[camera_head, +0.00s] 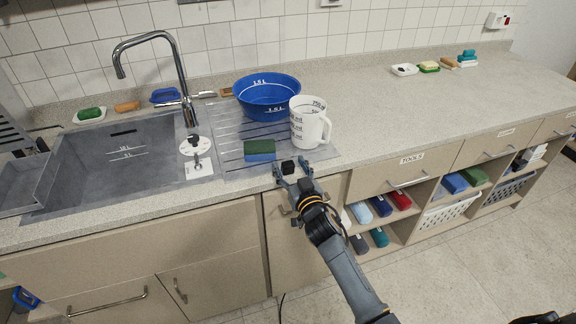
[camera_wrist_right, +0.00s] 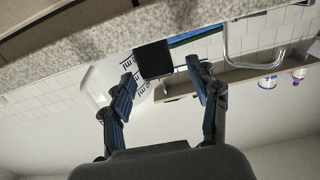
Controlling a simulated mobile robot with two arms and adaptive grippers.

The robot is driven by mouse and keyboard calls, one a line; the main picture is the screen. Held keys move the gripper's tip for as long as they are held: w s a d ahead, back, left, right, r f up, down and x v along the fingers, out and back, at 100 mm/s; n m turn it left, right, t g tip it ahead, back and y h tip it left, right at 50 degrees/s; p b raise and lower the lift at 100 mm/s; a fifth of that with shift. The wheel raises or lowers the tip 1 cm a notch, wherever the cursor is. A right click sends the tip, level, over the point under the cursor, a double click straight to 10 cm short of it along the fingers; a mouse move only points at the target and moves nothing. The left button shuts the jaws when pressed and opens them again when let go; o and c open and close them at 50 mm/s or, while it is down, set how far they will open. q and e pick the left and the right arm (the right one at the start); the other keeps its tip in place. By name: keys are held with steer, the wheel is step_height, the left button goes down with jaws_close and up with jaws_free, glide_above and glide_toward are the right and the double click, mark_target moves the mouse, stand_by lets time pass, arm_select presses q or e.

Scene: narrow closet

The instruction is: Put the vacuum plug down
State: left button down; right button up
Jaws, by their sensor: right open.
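The vacuum plug appears to be the small black block (camera_head: 288,167) on the front edge of the worktop, right of the sink and in front of the sponge. It also shows as a dark block (camera_wrist_right: 153,60) against the worktop edge in the right wrist view. My right gripper (camera_head: 292,172) is open at the worktop edge with the plug close to its fingertips. In the wrist view the two fingers (camera_wrist_right: 161,80) are spread, with the block at and just beyond their tips. Contact cannot be told. My left gripper is not in view.
A green-and-blue sponge (camera_head: 260,150), a white measuring jug (camera_head: 308,124) and a blue bowl (camera_head: 266,92) stand close behind the plug. The sink (camera_head: 90,165) lies left. The worktop (camera_head: 420,120) is clear to the right. Drawers and open shelves are below.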

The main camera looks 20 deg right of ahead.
steer(key=shift+w+f, duration=0.1)
steer(key=shift+w, duration=0.95)
steer(key=c, duration=1.3)
jaws_close()
